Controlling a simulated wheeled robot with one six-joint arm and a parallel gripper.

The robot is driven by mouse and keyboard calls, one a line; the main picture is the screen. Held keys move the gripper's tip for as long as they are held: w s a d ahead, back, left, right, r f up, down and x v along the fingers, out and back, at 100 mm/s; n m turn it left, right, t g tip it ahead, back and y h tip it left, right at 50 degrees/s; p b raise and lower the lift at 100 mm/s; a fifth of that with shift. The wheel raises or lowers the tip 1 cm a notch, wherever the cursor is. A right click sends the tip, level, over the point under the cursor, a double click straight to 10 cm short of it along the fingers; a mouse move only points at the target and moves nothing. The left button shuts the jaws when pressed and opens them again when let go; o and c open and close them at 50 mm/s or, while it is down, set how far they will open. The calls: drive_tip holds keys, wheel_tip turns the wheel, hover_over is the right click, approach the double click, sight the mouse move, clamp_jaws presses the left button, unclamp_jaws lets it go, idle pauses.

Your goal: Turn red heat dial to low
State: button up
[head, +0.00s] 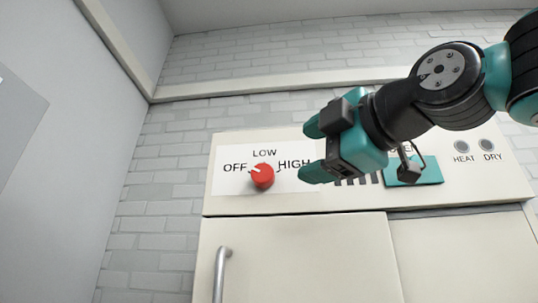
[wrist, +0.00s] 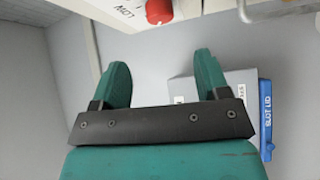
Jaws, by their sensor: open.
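The red heat dial (head: 262,176) is on a white label plate (head: 225,183) on the cream cabinet's upper panel. The plate reads OFF at left, LOW at top and HIGH at right. The dial's white pointer mark points up and left, toward OFF. My gripper (head: 308,152) is to the right of the dial, with its fingers pointing left and apart, near the HIGH label. Nothing is between the fingers. In the wrist view the dial (wrist: 159,11) shows at the top edge, beyond my gripper (wrist: 158,62), partly cut off, with the word LOW beside it.
The cabinet (head: 300,255) has doors below the panel and a metal handle (head: 221,275). A teal part (head: 425,172) and HEAT and DRY indicators (head: 474,147) are to the right. The wrist view shows a grey box (wrist: 232,86) and a blue SLOT LID piece (wrist: 265,115).

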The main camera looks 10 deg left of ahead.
sight(265, 173)
drive_tip(key=p+x, duration=0.5)
drive_tip(key=x, duration=0.5)
drive_tip(key=shift+r, duration=0.2)
drive_tip(key=shift+w+a+f, duration=0.1)
drive_tip(key=shift+w+a, duration=0.25)
drive_tip(key=shift+f, duration=0.1)
drive_tip(key=c, duration=0.9)
